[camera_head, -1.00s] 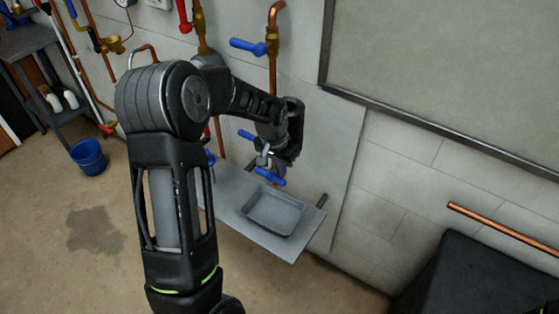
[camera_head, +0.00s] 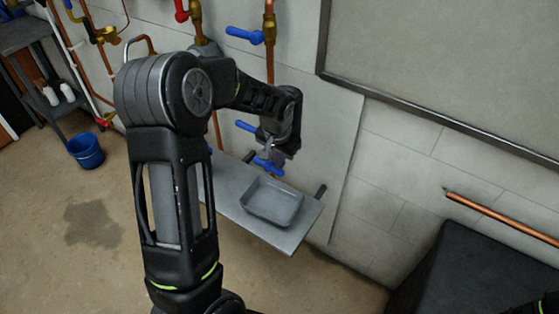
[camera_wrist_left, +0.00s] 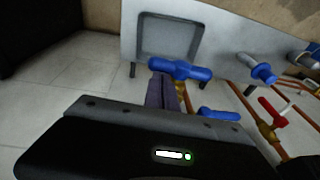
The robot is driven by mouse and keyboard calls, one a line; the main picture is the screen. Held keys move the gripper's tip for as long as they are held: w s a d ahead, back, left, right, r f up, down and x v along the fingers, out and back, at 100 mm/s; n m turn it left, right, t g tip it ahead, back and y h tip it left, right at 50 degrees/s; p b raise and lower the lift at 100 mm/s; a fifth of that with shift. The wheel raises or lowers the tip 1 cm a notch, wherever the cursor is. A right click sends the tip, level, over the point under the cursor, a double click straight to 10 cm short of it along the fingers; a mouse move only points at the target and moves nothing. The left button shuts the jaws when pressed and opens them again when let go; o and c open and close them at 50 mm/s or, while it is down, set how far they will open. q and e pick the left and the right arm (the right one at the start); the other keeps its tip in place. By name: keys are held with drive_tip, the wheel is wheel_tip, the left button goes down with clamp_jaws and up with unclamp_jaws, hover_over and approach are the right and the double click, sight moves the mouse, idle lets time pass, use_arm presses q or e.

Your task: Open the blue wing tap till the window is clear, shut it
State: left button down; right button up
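A blue wing tap (camera_head: 267,165) sits low on the pipework above a grey tray (camera_head: 273,202). In the left wrist view the blue wing tap (camera_wrist_left: 180,69) lies crosswise at the tips of my left gripper (camera_wrist_left: 162,84). In the head view my left gripper (camera_head: 278,153) is right at this tap, partly hidden by its own wrist. My right gripper is out of view. I cannot make out a window.
Other blue handles (camera_head: 244,35) (camera_head: 245,126) and a red handle (camera_head: 181,11) stick out nearby. The tray rests on a grey shelf (camera_head: 230,190). A blue bucket (camera_head: 85,151) stands on the floor at left. A dark block (camera_head: 470,265) and a copper pipe (camera_head: 500,217) are at right.

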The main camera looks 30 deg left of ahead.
sight(284, 174)
use_arm(q)
drive_tip(key=shift+d+f+y+b, duration=0.2)
drive_tip(key=shift+f+y+b, duration=0.1)
drive_tip(key=shift+b, duration=0.35)
drive_tip(key=shift+d+f+m+y+b, duration=0.2)
drive_tip(key=shift+f+y+b, duration=0.75)
drive_tip(key=shift+b, duration=2)
drive_tip(key=shift+d+f+m+y+b, duration=0.2)
drive_tip(key=shift+f+y+b, duration=0.75)
drive_tip(key=shift+b, duration=2)
drive_tip(key=shift+d+f+y+b, duration=0.3)
drive_tip(key=shift+f+y+b, duration=0.65)
drive_tip(key=shift+b, duration=2)
drive_tip(key=shift+r+y, duration=0.25)
drive_tip(key=shift+r, duration=0.15)
drive_tip(key=shift+r+p, duration=0.45)
drive_tip(key=shift+r, duration=0.3)
